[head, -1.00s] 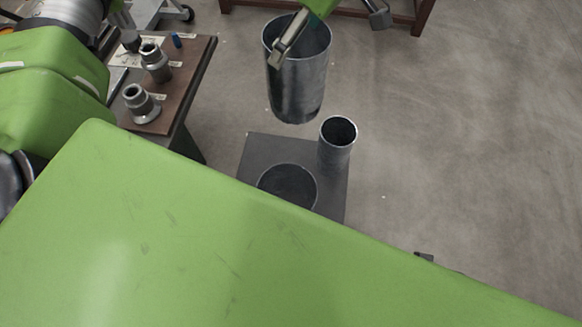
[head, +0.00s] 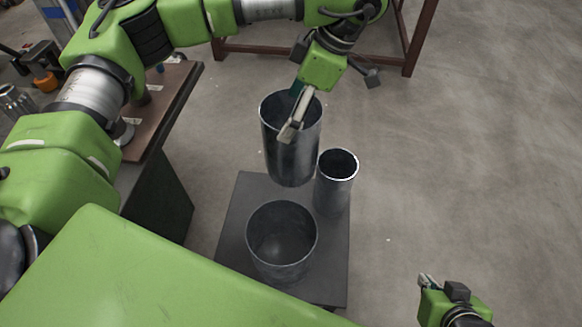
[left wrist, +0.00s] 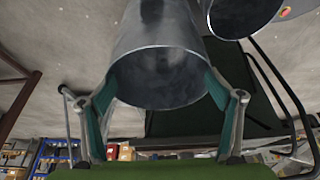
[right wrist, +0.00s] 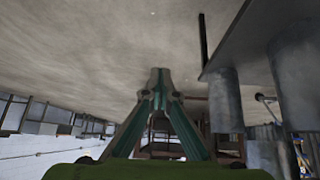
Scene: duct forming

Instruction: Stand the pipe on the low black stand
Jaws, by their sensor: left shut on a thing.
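The pipe (head: 291,150) is a wide grey metal cylinder, upright. My left gripper (head: 293,125) is shut on its upper wall, one finger outside in the head view. The left wrist view shows teal finger pads on both sides of the pipe (left wrist: 160,72). The low black stand (head: 234,232) is a flat dark plate on the floor. The pipe's lower end appears over the stand's back edge; I cannot tell if it touches. A wide pipe (head: 282,243) and a narrow pipe (head: 335,188) stand on the plate. My right gripper (head: 426,282) is empty, its fingertips together in the right wrist view (right wrist: 160,76).
A brown-topped table (head: 172,100) with metal fittings is at left. A dark red frame (head: 412,45) stands at the back. The narrow pipe is close to the right of the held pipe. The floor at right is clear.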

